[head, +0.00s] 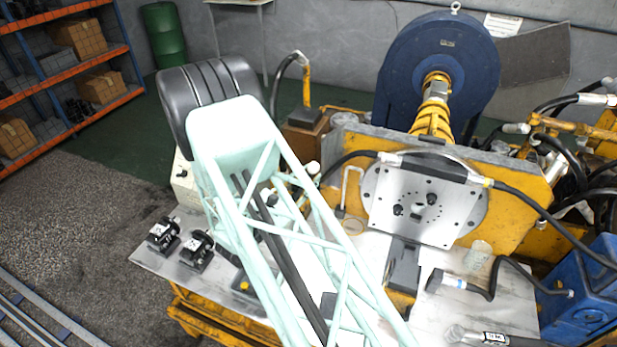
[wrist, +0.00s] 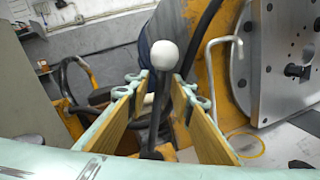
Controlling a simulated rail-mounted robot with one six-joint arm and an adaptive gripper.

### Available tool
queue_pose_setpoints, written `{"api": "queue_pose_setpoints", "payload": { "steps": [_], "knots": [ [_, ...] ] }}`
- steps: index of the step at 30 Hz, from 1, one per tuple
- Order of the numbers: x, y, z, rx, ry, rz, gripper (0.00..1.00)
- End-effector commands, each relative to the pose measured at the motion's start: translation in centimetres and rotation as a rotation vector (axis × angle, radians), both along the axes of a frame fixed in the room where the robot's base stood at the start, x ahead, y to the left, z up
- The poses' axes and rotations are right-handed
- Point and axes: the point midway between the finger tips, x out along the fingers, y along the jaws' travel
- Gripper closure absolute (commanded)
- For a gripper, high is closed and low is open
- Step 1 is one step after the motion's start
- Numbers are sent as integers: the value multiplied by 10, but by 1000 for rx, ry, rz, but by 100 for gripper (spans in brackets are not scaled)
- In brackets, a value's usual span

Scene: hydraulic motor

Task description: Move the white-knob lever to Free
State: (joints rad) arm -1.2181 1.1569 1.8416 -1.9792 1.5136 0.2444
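The white-knob lever (wrist: 165,55) stands in the middle of the wrist view, a round white ball on a dark stem. My gripper (wrist: 161,88) is open. Its two wood-coloured finger pads are on either side of the stem, with a gap on both sides, and the knob shows above the fingertips. The depth of the stem between the pads is hard to judge. In the head view a small white knob (head: 313,168) shows beside my pale green arm, which hides most of the lever area and my gripper. No Free marking can be read.
A metal plate with holes (head: 420,203) is on the yellow machine, and a bent white rod (wrist: 212,70) stands right of the lever. Black hoses (wrist: 72,75) are behind at left. Two small black valve-like parts (head: 180,243) sit on the bench's left.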

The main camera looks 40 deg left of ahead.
Motion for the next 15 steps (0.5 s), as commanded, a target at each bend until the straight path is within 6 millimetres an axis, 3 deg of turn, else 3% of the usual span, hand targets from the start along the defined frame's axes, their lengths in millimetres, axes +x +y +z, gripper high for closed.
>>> {"api": "queue_pose_setpoints", "payload": {
  "steps": [10, 15],
  "knots": [
    [1, 0, 0, 0, 0, 0, 79],
    [1, 0, 0, 0, 0, 0, 94]
  ]
}}
